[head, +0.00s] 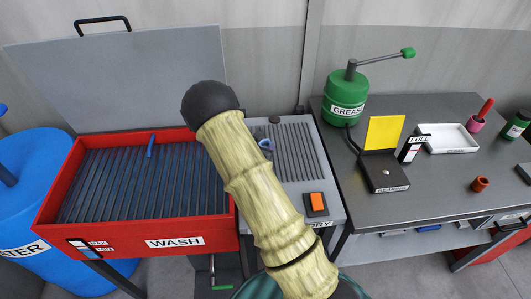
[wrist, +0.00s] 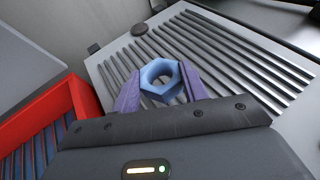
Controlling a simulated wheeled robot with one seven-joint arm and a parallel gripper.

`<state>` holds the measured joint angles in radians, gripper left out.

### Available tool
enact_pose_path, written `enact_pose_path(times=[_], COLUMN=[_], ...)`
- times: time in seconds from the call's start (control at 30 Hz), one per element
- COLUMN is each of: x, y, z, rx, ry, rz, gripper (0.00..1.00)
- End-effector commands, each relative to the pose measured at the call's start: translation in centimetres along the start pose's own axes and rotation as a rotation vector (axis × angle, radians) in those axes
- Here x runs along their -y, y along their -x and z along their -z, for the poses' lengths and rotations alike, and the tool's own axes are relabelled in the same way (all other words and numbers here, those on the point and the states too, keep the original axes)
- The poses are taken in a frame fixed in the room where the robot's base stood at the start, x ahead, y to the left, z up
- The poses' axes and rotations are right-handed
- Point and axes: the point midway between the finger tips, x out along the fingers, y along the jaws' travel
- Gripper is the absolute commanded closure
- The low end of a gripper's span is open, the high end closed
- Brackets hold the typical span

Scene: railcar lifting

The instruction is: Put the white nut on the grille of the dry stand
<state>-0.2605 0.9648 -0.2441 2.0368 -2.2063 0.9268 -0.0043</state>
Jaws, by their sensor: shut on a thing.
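My gripper (wrist: 161,88) is shut on a nut (wrist: 147,79), with one purple finger on each side of it. A bit of the nut (head: 266,144) shows beside my arm, over the grille's left part. My arm hides the gripper there.
The red wash basin (head: 215,238) with its raised grey lid (head: 120,75) adjoins the stand on the left. An orange switch (head: 317,199) is at the stand's front. The bench at right holds a green grease pot (head: 346,95) and a bearing box (head: 385,172).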

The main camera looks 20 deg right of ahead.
Motion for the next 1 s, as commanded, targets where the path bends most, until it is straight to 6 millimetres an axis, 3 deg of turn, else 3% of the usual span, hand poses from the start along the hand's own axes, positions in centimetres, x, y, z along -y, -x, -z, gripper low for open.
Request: enact_pose_path(times=[0.23, 0.6, 0.97, 1.0], x=[0.3, 0.4, 0.3, 0.3], y=[-0.3, -1.8, -1.9, -1.9], z=[0.1, 3.6, 4.0, 4.0], rx=[0.001, 0.001, 0.001, 0.000], ry=[-0.002, -0.003, -0.003, -0.003], rz=[0.006, 0.007, 0.005, 0.005], gripper=[0.91, 0.91, 0.91, 0.53])
